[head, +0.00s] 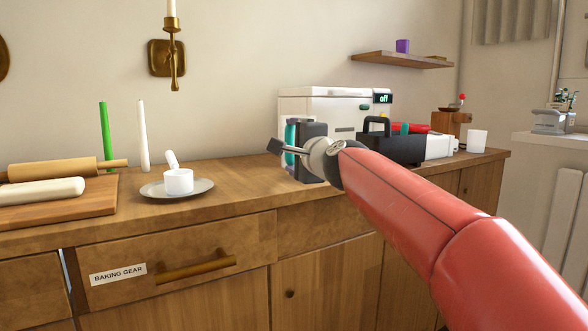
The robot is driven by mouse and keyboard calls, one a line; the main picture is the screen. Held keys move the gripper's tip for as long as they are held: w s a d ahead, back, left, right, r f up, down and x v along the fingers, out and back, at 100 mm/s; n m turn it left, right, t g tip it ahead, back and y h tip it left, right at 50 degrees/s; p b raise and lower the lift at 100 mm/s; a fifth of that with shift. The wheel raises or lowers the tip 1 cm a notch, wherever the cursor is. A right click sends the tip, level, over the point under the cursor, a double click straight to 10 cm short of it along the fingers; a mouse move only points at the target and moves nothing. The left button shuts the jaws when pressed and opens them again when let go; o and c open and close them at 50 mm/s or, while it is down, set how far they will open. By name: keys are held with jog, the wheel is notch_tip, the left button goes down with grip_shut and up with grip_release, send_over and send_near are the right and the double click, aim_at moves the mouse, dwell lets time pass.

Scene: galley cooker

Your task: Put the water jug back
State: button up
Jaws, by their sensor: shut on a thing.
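A dark grey, upright block with a teal strip on its left side stands at the front left of the white machine; I take it to be the water jug (310,134). My gripper (287,149) is at its front left side, with one dark finger showing to the left. The gripper is shut on the jug, but my wrist hides part of the grip and of the jug's middle. The jug looks upright, close to the counter; I cannot tell whether it touches the counter or the machine. The white machine (335,105) has a display reading "off".
On the wooden counter (235,185), a plate (202,190) with a white cup (179,181) stands to the left, beside candles and a board with a rolling pin (50,169). A black-handled box (395,148) and a white cup (477,140) stand to the right.

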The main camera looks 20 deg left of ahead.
jog(key=shift+f+b, duration=0.5)
jog(key=shift+f, duration=0.7)
jog(key=shift+f, duration=0.2)
jog(key=o, duration=1)
jog(key=shift+o, duration=0.2)
jog(key=shift+r, duration=0.25)
jog(key=b+v, duration=0.1)
jog(key=v, duration=1.1)
